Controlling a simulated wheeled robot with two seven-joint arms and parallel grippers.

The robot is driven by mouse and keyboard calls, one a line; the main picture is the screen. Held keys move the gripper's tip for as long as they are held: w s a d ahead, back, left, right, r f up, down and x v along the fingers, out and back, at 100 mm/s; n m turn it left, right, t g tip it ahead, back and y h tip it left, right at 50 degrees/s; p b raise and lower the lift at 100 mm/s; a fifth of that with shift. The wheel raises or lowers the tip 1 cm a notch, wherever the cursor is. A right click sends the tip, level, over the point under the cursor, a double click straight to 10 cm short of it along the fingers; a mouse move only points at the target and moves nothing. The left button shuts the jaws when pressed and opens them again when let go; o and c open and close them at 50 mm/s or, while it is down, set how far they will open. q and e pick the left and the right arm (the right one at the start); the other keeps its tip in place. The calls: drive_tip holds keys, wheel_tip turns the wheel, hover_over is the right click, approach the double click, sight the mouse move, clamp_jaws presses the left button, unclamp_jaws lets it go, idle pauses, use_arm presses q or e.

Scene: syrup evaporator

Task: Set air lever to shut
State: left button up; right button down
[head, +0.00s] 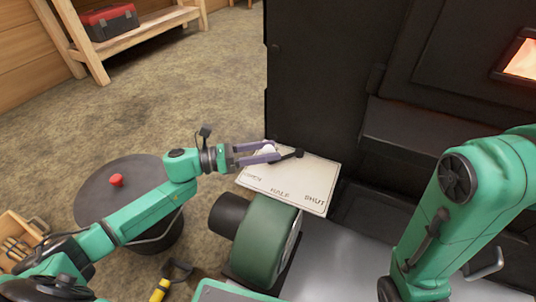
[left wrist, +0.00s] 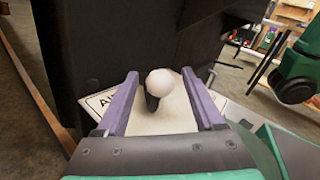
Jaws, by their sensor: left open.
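The air lever has a white ball knob (head: 267,149) and a dark arm, and stands over a white label plate (head: 318,175). The plate reads OPEN, HALF and SHUT from left to right. The knob is at the plate's left part, on the OPEN side. My left gripper (head: 272,153) is open, with its purple fingers on either side of the knob. In the left wrist view the knob (left wrist: 160,82) sits between the two fingers, with gaps visible on both sides. The plate (left wrist: 170,115) lies beneath it. My right arm shows at the right, but its gripper is out of view.
The black evaporator body (head: 320,80) rises behind the plate, with a glowing opening (head: 523,60) at far right. A green blower housing (head: 262,240) stands in front of the plate. A dark drum (head: 110,185) with a red knob is at left. A wooden shelf holds a red toolbox (head: 110,22).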

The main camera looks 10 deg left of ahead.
use_arm(q)
drive_tip(key=shift+w+d, duration=0.1)
drive_tip(key=shift+d, duration=0.2)
clamp_jaws()
idle(1.2)
